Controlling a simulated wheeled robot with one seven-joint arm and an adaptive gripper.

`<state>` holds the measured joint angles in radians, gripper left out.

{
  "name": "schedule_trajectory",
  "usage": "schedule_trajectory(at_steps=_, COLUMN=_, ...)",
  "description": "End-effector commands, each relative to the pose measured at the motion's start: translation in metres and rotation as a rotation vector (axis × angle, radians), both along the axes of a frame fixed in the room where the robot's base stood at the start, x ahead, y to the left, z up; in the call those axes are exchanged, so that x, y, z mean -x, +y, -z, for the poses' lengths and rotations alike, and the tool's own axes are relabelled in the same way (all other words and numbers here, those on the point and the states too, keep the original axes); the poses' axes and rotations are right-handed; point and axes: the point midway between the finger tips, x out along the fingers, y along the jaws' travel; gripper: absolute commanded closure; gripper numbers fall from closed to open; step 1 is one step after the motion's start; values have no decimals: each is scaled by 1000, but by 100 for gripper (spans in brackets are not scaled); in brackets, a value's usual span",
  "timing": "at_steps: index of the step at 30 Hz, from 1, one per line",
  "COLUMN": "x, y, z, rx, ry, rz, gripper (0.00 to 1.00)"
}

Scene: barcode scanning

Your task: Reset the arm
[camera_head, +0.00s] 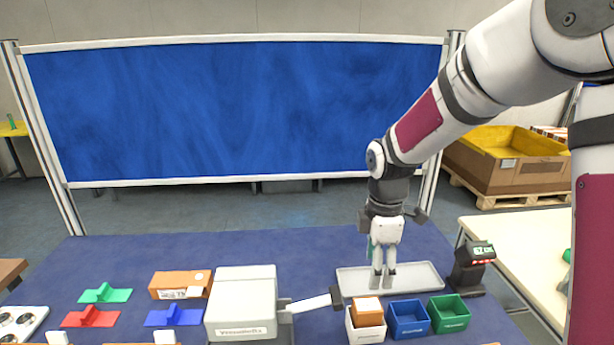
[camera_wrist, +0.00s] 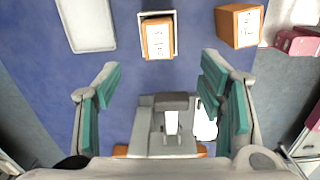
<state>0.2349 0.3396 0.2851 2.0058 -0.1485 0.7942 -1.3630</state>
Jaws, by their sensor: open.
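My gripper (camera_head: 383,280) hangs pointing down from the arm in the head view, in front of or over the light grey tray (camera_head: 420,279). In the wrist view my gripper (camera_wrist: 160,72) has its two teal-padded fingers spread wide, with nothing held between them. A white bin (camera_head: 354,333) with an orange box (camera_head: 368,311) inside stands in front of the tray. In the wrist view the orange box (camera_wrist: 157,39) sits in a pale bin beyond the fingers.
A blue bin (camera_head: 408,320), a green bin (camera_head: 448,314) and a black scanner (camera_head: 473,268) stand at the right. A grey machine (camera_head: 242,305), an orange box (camera_head: 180,285) and coloured holders (camera_head: 105,294) occupy the left. A blue partition (camera_head: 240,110) stands behind the table.

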Motion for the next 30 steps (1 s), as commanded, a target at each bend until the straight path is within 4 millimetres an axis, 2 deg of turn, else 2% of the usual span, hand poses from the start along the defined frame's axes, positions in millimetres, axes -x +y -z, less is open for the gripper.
schedule_trajectory(at_steps=6, x=38, y=-2, z=-66, rx=27, ry=-110, rz=293, gripper=37)
schedule_trajectory(at_steps=15, x=111, y=-3, z=-134, rx=-47, ry=-270, rz=771, gripper=37)
schedule_trajectory(at_steps=21, x=163, y=-2, z=-161, rx=-170, ry=-352, rz=1083, gripper=37)
schedule_trajectory(at_steps=24, x=187, y=-1, z=-167, rx=-243, ry=-377, rz=1222, gripper=37)
schedule_trajectory(at_steps=30, x=217, y=1, z=-171, rx=-359, ry=-389, rz=1410, gripper=37)
